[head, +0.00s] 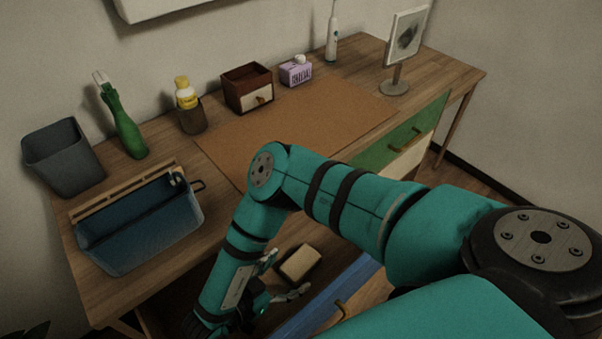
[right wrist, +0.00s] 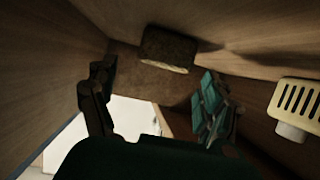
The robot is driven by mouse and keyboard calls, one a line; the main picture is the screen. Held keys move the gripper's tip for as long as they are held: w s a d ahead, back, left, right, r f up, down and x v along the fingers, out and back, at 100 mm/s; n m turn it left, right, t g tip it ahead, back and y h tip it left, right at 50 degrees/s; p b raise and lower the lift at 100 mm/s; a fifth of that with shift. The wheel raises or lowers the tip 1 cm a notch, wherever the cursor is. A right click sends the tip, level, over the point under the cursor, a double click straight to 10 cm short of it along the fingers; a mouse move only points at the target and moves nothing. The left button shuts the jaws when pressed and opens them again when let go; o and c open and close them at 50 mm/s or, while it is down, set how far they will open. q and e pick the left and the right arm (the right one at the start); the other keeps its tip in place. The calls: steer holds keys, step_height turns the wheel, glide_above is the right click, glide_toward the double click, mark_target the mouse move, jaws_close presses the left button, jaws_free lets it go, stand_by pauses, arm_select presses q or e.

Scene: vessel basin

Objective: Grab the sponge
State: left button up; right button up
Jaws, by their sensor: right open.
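The sponge (head: 299,263) is a small block with a pale tan top and darker sides, lying in an open drawer under the desk. In the right wrist view the sponge (right wrist: 168,50) shows as a brown block with a pale lower edge, ahead of the fingers. My right gripper (head: 284,278) reaches down into the drawer from above, its open fingers pointing at the sponge. In the right wrist view my right gripper (right wrist: 155,95) is open and empty, with the sponge beyond the gap between its fingers; I see no contact. My left gripper is not in view.
The drawer's blue front (head: 325,300) stands close beside the gripper, and the desk edge is above it. A blue basin (head: 140,235) stands on the desk at left. A cream slotted object (right wrist: 300,97) is at right in the wrist view. The brown desk mat (head: 290,125) is clear.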

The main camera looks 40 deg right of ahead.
mark_target(300, 262)
steer(key=x, duration=0.4)
steer(key=shift+d+r, duration=0.15)
steer(key=shift+d, duration=0.1)
steer(key=shift+c, duration=0.3)
steer(key=c, duration=0.8)
